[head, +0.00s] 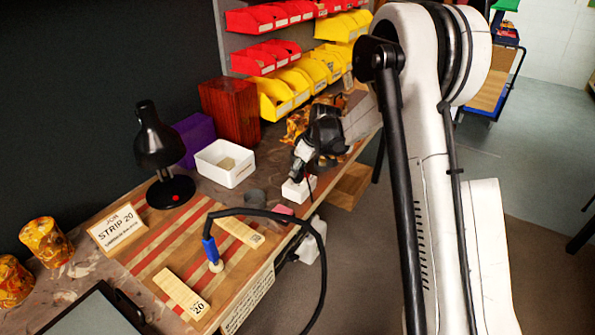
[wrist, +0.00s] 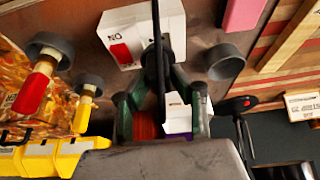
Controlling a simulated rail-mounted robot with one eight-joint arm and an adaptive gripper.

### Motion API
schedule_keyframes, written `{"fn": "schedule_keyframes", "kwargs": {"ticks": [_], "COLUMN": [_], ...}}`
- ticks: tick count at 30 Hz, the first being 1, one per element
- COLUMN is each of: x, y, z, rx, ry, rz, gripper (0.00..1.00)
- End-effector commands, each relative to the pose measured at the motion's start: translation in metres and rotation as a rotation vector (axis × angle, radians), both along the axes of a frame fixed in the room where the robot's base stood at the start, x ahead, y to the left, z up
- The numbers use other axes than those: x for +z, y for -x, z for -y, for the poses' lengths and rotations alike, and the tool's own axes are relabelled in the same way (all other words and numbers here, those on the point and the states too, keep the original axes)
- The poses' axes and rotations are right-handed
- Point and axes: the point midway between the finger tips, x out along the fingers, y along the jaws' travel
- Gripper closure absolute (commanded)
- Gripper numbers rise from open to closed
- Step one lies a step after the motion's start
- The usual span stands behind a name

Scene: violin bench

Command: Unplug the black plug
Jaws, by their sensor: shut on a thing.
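My gripper (head: 299,174) is just above a white box (head: 297,190) on the bench. In the wrist view my gripper (wrist: 158,68) has its fingertips closed together at the near edge of that white box (wrist: 120,32), which bears the letters NO and a red patch. It is shut on a small black piece, the black plug (wrist: 156,60), mostly hidden between the fingertips. A black cable (wrist: 157,22) crosses in front of the box and gripper. I cannot tell whether the plug is still seated in the box.
A grey cup (head: 256,198) and pink block (head: 283,210) stand near the white box. Red (wrist: 33,92) and yellow (wrist: 82,112) pieces with grey round ends are beside my gripper. A white bin (head: 224,163) and black lamp (head: 160,150) stand farther left.

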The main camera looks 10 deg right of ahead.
Motion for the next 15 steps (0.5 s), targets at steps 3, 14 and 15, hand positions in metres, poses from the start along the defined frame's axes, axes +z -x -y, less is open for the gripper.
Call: {"fn": "schedule_keyframes", "kwargs": {"ticks": [3, 14, 15], "x": [0.0044, 0.0058, 0.0064], "y": [0.0002, 0.0002, 0.0003], "z": [-0.0001, -0.0001, 0.0], "rx": [0.0, 0.0, 0.0], "ry": [0.0, 0.0, 0.0], "rz": [0.0, 0.0, 0.0], "gripper": [1.0, 1.0, 1.0]}}
